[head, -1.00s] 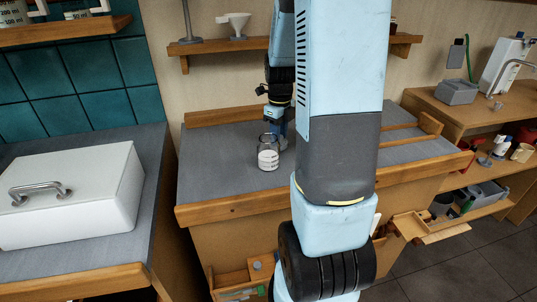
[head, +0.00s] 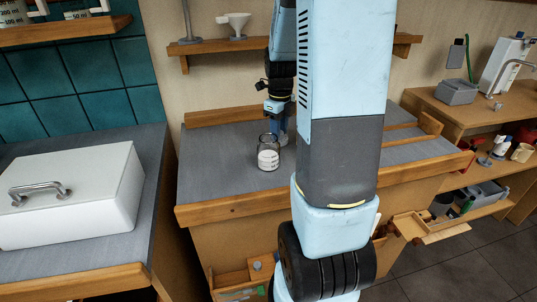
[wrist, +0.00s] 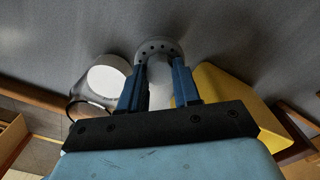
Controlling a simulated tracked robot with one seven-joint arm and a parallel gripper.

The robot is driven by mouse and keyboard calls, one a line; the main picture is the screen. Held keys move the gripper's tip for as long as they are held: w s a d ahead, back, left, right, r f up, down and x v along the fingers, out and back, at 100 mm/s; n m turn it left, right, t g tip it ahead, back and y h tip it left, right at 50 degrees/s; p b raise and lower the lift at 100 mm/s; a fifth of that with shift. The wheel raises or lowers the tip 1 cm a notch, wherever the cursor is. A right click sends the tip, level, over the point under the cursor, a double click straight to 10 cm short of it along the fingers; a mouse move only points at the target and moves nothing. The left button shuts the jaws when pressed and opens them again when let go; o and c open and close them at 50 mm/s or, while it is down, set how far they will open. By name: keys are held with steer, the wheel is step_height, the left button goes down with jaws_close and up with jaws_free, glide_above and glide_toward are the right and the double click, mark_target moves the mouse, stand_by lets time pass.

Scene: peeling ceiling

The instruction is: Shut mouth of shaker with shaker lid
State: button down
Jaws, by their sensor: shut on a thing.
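The shaker (head: 268,158) is a clear glass jar with white contents, upright on the grey bench top in the head view. In the wrist view the shaker (wrist: 92,112) lies left of my fingers, its white part turned toward the top. My gripper (wrist: 158,75) has its two blue fingers shut on a pale grey piece with a round, perforated rim, which looks like the shaker lid (wrist: 160,48). The lid is beside the shaker, apart from it in the wrist view. In the head view my gripper (head: 277,122) is behind the shaker, and the lid cannot be made out.
A yellow block-like thing (wrist: 232,92) is close to the right of my fingers in the wrist view. The grey bench top (head: 215,175) is clear left of the shaker. A white lidded box (head: 85,190) stands on the left counter. A shelf (head: 215,45) with a funnel hangs behind.

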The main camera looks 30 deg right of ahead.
steer(key=shift+r, duration=0.1)
stand_by(0.3)
steer(key=shift+r, duration=2.45)
